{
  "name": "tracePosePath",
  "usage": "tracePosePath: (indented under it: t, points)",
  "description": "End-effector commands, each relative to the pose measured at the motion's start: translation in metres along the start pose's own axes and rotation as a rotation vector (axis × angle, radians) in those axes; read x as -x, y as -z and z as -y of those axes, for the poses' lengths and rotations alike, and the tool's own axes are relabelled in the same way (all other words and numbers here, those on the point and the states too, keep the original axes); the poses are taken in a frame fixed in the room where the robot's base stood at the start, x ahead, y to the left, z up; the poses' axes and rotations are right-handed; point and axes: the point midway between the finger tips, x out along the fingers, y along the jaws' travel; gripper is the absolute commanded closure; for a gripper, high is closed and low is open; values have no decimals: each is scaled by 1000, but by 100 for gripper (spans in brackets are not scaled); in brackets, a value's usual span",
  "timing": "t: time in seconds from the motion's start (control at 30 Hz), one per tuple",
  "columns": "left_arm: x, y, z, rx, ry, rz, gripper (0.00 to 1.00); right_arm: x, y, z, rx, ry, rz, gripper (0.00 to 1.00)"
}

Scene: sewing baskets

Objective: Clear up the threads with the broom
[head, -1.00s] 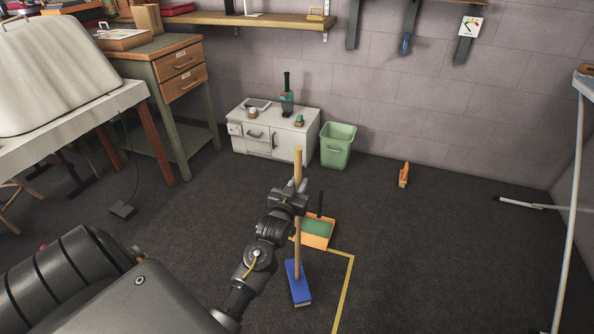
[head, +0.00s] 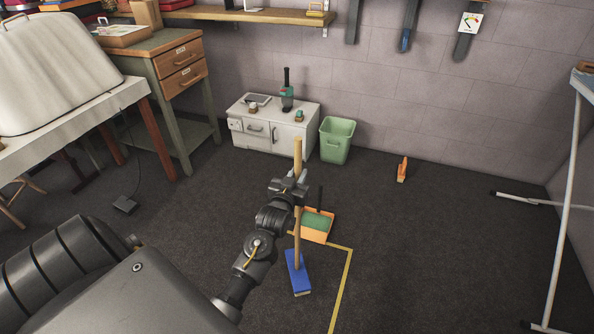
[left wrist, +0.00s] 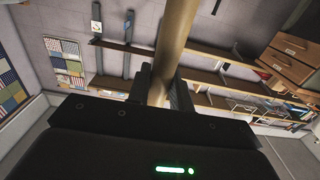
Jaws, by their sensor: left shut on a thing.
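My left gripper (head: 290,187) is shut on the wooden handle of the broom (head: 297,240), near the middle of the head view. The broom is almost upright, and its blue head (head: 298,273) is at the floor. In the left wrist view the handle (left wrist: 176,45) passes between my fingers. An orange dustpan (head: 317,228) with green in its tray and a dark handle lies on the floor just behind and right of the broom. I cannot make out separate threads; the green in the pan may be threads. My right gripper is not in view.
A yellow line (head: 343,285) marks the floor around the broom. A green bin (head: 337,140) stands by a low white cabinet (head: 270,130) at the wall. A small orange object (head: 402,170) lies on the floor. White metal legs (head: 566,200) stand at right. Floor between is clear.

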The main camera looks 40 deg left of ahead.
Motion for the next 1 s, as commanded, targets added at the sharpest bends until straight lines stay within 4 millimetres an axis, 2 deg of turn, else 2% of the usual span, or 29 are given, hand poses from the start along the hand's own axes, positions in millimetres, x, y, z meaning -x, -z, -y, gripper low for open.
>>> tracePosePath:
  t: [0.03, 0.3, 0.73, 0.87, 1.0]
  points:
    - [-1, 6, 0, 1, 0, -6, 100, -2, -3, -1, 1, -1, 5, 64]
    - [-1, 12, -2, 1, -2, -6, 100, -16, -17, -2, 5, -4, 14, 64]
    - [1, 13, -4, 0, -6, -6, 100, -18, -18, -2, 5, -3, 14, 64]
    - [8, 18, -14, -4, -24, -5, 100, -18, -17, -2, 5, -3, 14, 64]
    - [24, 30, -36, -8, -59, -2, 100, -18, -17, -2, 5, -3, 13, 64]
